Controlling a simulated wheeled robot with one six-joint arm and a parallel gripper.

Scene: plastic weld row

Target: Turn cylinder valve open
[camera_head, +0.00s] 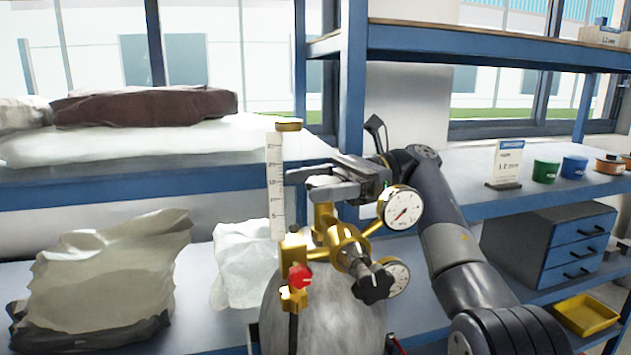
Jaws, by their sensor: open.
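The grey gas cylinder (325,315) stands upright at the lower middle, with brass valve and regulator fittings (342,240) on top. A black star-shaped knob (372,284) faces me on the fittings. Two round white gauges show, the upper one (401,208) and a lower one partly behind the knob. A white scale tube (275,190) stands at the left, with a red knob (301,276) below it. My gripper (308,184) is open just above the brass fittings, its fingers pointing left. I cannot tell whether it touches them, and no valve handle shows clearly between the fingers.
Blue-framed shelves stand behind. Bags lie at the left, including a pale sack (105,270). At the right are a sign (508,163), a green cup (545,171), a blue cup (574,167), a drawer unit (575,240) and a yellow tray (587,315). A shelf post rises close behind my gripper.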

